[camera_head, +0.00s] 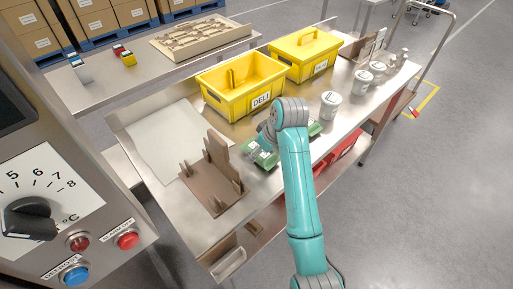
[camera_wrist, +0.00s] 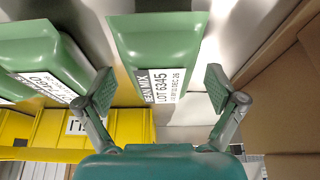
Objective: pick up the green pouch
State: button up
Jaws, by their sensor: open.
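A green pouch (camera_wrist: 155,45) with a white label reading "BEAN MIX LOT 6345" shows at the top middle of the wrist view. My gripper (camera_wrist: 160,90) is open, one finger to each side of this pouch's label end, and nothing is visibly held. A second green pouch (camera_wrist: 42,55) with a white label lies to the left, near the left finger. In the head view, one green pouch (camera_head: 266,160) shows beside my gripper on the metal table, and another green patch (camera_head: 314,129) shows right of my arm. My arm partly hides both.
An open yellow bin (camera_head: 238,88) labelled DELI stands behind my gripper, with a lidded yellow bin (camera_head: 303,55) beyond it. A brown rack (camera_head: 213,178) stands close on the left. White tubs (camera_head: 330,104) stand to the right. A pale sheet (camera_head: 165,140) lies clear at left.

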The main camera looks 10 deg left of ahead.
jog(key=shift+f, duration=0.1)
jog(key=c, duration=1.4)
